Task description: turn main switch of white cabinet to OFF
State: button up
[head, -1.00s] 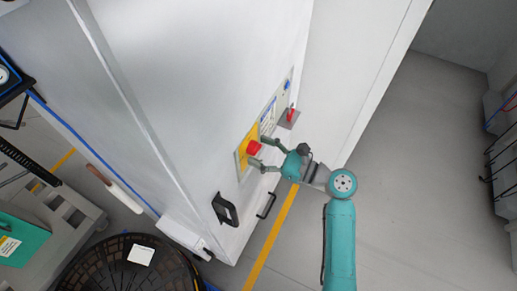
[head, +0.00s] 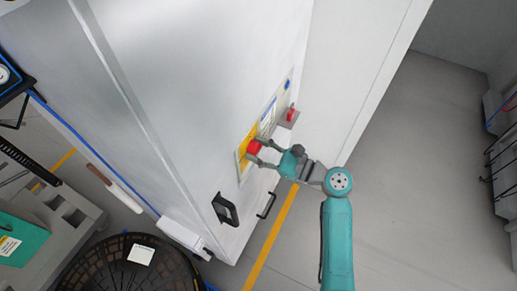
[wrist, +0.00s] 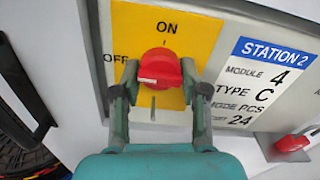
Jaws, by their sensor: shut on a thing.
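The white cabinet (head: 215,75) fills the middle of the head view. Its main switch is a red knob (head: 254,147) on a yellow plate (head: 243,158). In the wrist view the knob (wrist: 160,67) sits below the word ON, with OFF to its left on the yellow plate (wrist: 195,35). A white mark shows on the knob's lower left; which label it points to is unclear. My gripper (head: 257,151) is shut on the knob, one finger on each side of it, as the wrist view (wrist: 158,80) also shows.
A second red handle (head: 291,113) juts from a grey plate to the right of the label panel. Black handles (head: 226,209) stick out below the switch. A black reel (head: 115,268) stands at lower left. Open floor (head: 410,170) lies to the right.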

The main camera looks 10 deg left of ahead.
dwell(0.3)
jog(key=o, duration=1.1)
jog(key=v, duration=1.2)
